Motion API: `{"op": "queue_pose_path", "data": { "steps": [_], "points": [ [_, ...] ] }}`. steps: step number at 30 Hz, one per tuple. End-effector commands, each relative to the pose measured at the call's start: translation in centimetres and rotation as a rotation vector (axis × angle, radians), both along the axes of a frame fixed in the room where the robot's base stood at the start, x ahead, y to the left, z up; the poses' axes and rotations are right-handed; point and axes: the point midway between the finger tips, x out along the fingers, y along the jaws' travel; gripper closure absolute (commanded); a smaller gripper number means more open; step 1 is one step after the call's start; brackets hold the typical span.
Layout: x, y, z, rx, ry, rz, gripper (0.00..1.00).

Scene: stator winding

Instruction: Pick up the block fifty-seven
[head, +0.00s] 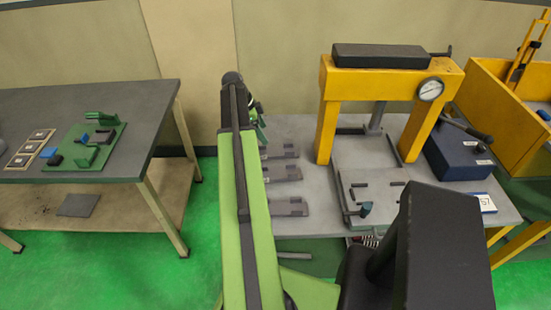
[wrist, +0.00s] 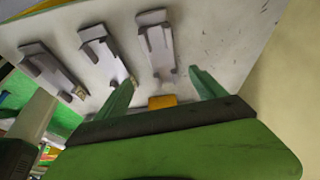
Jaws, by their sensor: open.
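My gripper (wrist: 160,76) is open in the wrist view, with its two green fingers apart and pointing at the grey table. Three grey blocks or holders lie just beyond it: a right one (wrist: 155,42), a middle one (wrist: 104,52) and a left one (wrist: 50,68). The right one's near end lies close to the gap between the fingertips. A small label shows on the left one, too small to read. I cannot tell which piece is fifty-seven. In the head view the three grey pieces (head: 284,173) lie right of my green arm, which mostly hides the gripper.
A yellow press (head: 328,115) with a gauge stands on the grey table, right of the grey pieces. A dark blue box (head: 456,158) and a small numbered card (head: 486,203) are farther right. Another table (head: 130,100) stands left, with green floor between.

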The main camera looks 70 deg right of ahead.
Motion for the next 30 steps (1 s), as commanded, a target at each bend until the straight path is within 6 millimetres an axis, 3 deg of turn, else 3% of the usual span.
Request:
{"op": "queue_pose_path", "data": {
  "steps": [1, 7, 16, 25, 30],
  "points": [
    [-0.5, -0.2, -2.4, 0.0, 0.0, -0.002, 0.2],
    [-1.9, -0.9, -6.3, 0.001, 0.0, 0.0, 0.2],
    [-2.6, -1.3, -7.2, 0.001, 0.0, 0.0, 0.2],
    [-3.7, -2.3, -11.8, 0.0, 0.0, 0.0, 0.2],
    [-4.0, -2.4, -11.6, 0.0, 0.0, 0.0, 0.2]
  ]
}}
